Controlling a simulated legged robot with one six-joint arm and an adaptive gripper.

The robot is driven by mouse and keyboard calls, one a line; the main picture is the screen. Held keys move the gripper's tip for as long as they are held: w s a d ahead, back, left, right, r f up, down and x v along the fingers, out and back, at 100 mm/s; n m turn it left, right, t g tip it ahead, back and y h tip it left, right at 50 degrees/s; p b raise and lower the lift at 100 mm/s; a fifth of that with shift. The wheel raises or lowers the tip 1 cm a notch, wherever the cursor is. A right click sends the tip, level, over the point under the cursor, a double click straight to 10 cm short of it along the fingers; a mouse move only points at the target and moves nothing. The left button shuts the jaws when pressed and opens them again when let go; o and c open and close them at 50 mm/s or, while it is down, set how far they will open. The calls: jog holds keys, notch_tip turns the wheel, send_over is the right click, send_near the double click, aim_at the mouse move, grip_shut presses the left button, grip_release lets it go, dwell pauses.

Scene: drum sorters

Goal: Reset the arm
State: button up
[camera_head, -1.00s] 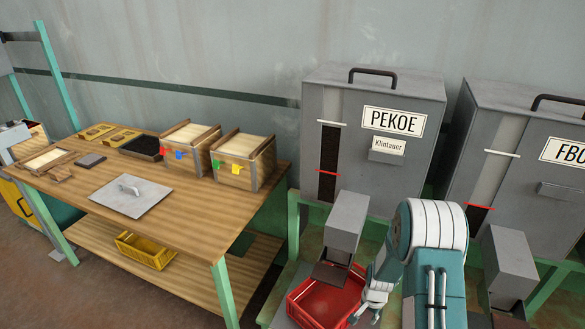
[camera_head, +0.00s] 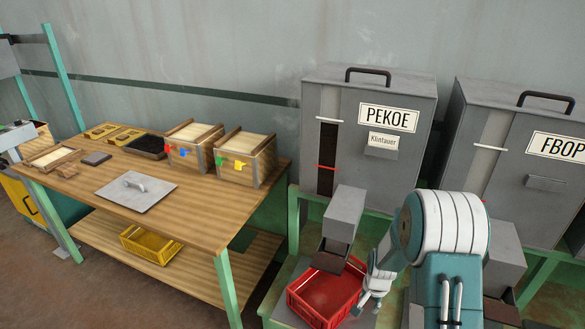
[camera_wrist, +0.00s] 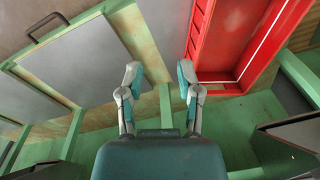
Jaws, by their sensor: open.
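My arm reaches down at the lower right of the head view. My gripper (camera_head: 372,290) is beside the right side of the red crate (camera_head: 307,308), low in front of the PEKOE cabinet (camera_head: 408,160). In the wrist view my gripper (camera_wrist: 158,80) has its two fingers wide apart with nothing between them. The red crate (camera_wrist: 198,45) lies just past the right finger there. Inside it I see only red floor and walls. In the head view my arm hides part of the stand behind it.
A grey chute (camera_head: 343,218) overhangs the crate. The FBOP cabinet (camera_head: 515,155) stands at right. A wooden table (camera_head: 195,205) at left holds wooden boxes (camera_head: 243,177), a black tray (camera_head: 146,147) and a grey lid (camera_head: 150,202). A yellow crate (camera_head: 150,252) sits on its lower shelf.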

jog(key=s+a+r+n+t, duration=0.15)
jog(key=s+r, duration=0.25)
jog(key=r, duration=0.8)
jog(key=s+a+r+n+t, duration=0.1)
jog(key=s+a+r+n, duration=0.15)
jog(key=r, duration=1.05)
jog(key=s+a+r+n+t, duration=0.1)
jog(key=s+r+n, duration=0.1)
jog(key=s+r, duration=0.3)
jog(key=s+a+r+n+t, duration=0.1)
jog(key=s+r, duration=0.4)
jog(key=s, duration=0.8)
jog(key=shift+s+a+r+n, duration=0.25)
jog(key=shift+s+a+n, duration=0.05)
jog(key=shift+n, duration=0.2)
